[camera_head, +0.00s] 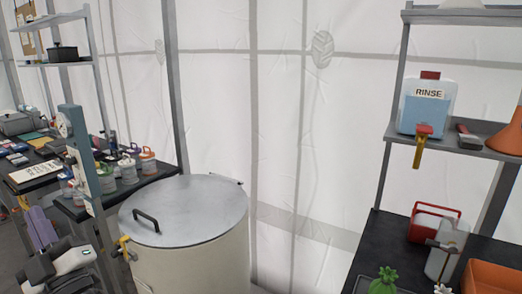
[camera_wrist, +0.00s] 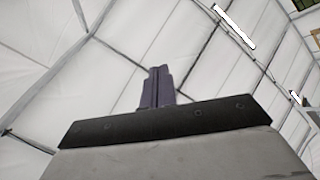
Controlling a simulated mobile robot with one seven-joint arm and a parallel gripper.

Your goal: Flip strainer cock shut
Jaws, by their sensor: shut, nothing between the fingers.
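No part is marked as the strainer. A second tap with a red body and a yellow lever hanging down (camera_head: 420,150) is on the white RINSE container at the right. I cannot tell which is the strainer cock. My gripper (camera_head: 37,213) is at the lower left, pointing up, apart from both. Its purple fingers (camera_wrist: 157,88) are shut and empty in the wrist view, against the tent roof.
The drum lid (camera_head: 190,208) has a black handle. A dark table (camera_head: 150,178) with jars stands behind it at left, near a blue-grey post (camera_head: 82,150). The right shelf (camera_head: 455,145) holds the RINSE container (camera_head: 428,85) and an orange cone (camera_head: 508,135).

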